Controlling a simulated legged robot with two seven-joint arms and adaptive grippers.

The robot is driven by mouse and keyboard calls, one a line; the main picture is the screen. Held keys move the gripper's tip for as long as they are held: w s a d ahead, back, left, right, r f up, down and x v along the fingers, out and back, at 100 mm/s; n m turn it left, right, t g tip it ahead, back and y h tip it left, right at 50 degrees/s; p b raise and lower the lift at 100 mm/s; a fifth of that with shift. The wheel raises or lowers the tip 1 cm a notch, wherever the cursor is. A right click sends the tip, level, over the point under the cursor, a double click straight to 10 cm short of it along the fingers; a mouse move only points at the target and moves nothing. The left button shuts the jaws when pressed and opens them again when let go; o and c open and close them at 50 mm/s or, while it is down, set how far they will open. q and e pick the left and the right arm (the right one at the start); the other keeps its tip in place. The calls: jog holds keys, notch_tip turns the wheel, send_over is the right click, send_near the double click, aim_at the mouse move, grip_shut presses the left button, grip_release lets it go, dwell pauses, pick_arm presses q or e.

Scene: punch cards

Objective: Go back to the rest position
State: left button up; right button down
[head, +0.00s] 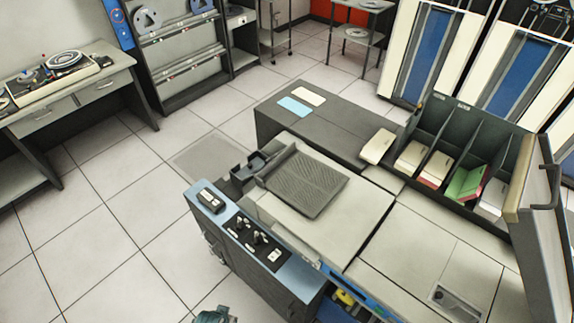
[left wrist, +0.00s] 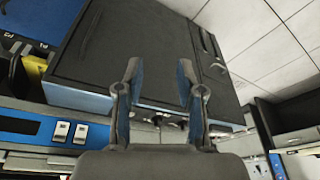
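My left gripper (left wrist: 158,75) shows in the left wrist view with its two fingers apart and nothing between them. Behind the fingers are the dark cabinet side and the control strip of the card machine. In the head view only a small teal and dark piece, which looks like part of my left arm, shows at the bottom edge; whether it is the gripper itself I cannot tell. My right gripper is in neither view. The card machine (head: 330,215) stands in front of me, with a ribbed dark tray (head: 307,183) on top.
A sorter rack (head: 440,140) with card stacks stands at the right. A blue card (head: 295,106) and a cream card (head: 308,95) lie on the dark top at the back. A desk with a tape reel (head: 64,60) is at the left. Tiled floor (head: 100,225) is clear at the left.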

pick_arm(q)
jog(key=s+f+g+b, duration=0.1)
jog(key=s+f+b, duration=0.15)
jog(key=f, duration=1.15)
jog(key=s+f+b, duration=0.1)
jog(key=s+f, duration=0.3)
jog(key=f, duration=0.9)
jog(key=s+a+f+g+b, duration=0.1)
jog(key=s+a+f, duration=0.2)
jog(key=s+f, duration=0.9)
jog(key=shift+s+a, duration=0.2)
jog(key=shift+s, duration=1.05)
jog(key=shift+f+m, duration=0.15)
jog(key=shift+m, duration=0.15)
